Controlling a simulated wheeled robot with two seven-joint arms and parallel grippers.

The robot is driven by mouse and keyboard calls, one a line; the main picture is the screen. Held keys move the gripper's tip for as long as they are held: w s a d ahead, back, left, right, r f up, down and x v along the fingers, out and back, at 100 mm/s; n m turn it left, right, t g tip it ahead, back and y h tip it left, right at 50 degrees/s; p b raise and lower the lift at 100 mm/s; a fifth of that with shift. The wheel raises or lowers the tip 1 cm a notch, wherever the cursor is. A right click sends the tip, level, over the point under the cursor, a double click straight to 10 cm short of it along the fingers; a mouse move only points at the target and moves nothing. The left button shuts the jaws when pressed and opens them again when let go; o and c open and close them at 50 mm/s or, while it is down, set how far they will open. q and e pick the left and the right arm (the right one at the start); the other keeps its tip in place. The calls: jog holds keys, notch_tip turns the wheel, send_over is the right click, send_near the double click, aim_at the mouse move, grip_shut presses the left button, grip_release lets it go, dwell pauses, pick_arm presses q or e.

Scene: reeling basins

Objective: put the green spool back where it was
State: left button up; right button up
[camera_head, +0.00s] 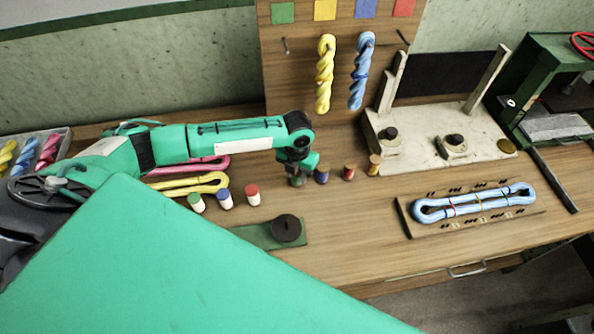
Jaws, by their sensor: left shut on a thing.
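My left gripper (297,173) points down at the left end of a row of small spools. It is shut on the green spool (296,181), which is mostly hidden by the fingers. The spool is at or just above the table; I cannot tell whether it touches. To its right stand a blue spool (322,175), a red spool (349,172) and a yellow spool (374,165). My right gripper is not in view.
White-bodied pieces with green (196,202), blue (225,199) and red (252,195) tops stand to the left. A green plate with a dark disc (286,228) lies in front. A board with a blue skein (474,203) lies right. Table between is clear.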

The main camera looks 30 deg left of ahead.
pick_arm(q)
jog(key=shift+f, duration=0.1)
jog(key=o, duration=1)
jog(key=shift+c, duration=0.2)
notch_tip(320, 180, up, 12)
jog(key=shift+r+b, duration=0.15)
jog(key=shift+b, duration=1.1)
